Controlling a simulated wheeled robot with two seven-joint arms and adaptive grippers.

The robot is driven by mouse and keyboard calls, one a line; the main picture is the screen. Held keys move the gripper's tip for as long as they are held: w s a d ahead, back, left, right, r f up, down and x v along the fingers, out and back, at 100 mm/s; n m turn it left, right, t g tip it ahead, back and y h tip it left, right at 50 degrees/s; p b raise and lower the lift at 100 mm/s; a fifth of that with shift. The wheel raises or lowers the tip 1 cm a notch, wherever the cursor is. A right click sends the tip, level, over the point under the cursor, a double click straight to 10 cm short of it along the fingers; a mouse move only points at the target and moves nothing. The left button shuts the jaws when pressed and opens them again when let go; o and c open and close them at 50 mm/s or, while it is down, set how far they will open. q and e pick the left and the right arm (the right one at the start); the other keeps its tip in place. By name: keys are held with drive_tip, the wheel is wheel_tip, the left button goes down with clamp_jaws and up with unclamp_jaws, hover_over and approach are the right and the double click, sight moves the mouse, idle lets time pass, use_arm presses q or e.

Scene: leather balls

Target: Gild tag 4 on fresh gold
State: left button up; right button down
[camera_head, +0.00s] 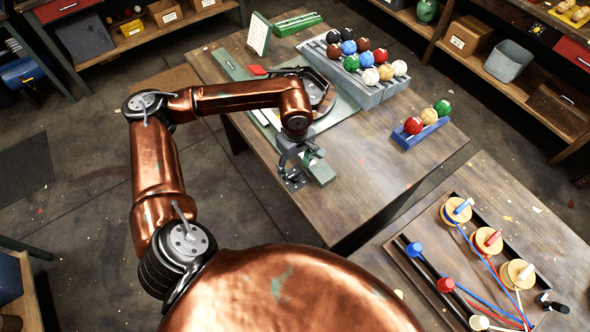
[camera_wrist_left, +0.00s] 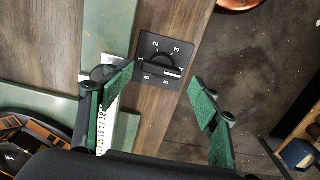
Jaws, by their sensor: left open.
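My left gripper (camera_head: 294,182) hangs over the front left part of the work table, beside a green base plate (camera_head: 345,107). In the left wrist view the gripper (camera_wrist_left: 162,93) is open, its two green pads wide apart and nothing between them. A black dial plate (camera_wrist_left: 150,62) with numerals and a knob lies ahead of the pads. The knob's white mark points right, between 3 and 5; I cannot read a 4. A white number strip (camera_wrist_left: 104,125) around 15 to 18 lies partly behind the left finger. I cannot make out a tag or gold foil.
A grey rack (camera_head: 378,92) of several coloured balls stands at the back of the table. A blue holder (camera_head: 410,140) with three balls is to the right. A second table (camera_head: 540,235) holds spools and cords. The front middle of the work table is clear.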

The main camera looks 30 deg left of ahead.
sight(294, 174)
use_arm(q)
drive_tip(key=shift+s+a+r, duration=0.1)
drive_tip(key=shift+s+r, duration=0.05)
drive_tip(key=shift+r, duration=2.55)
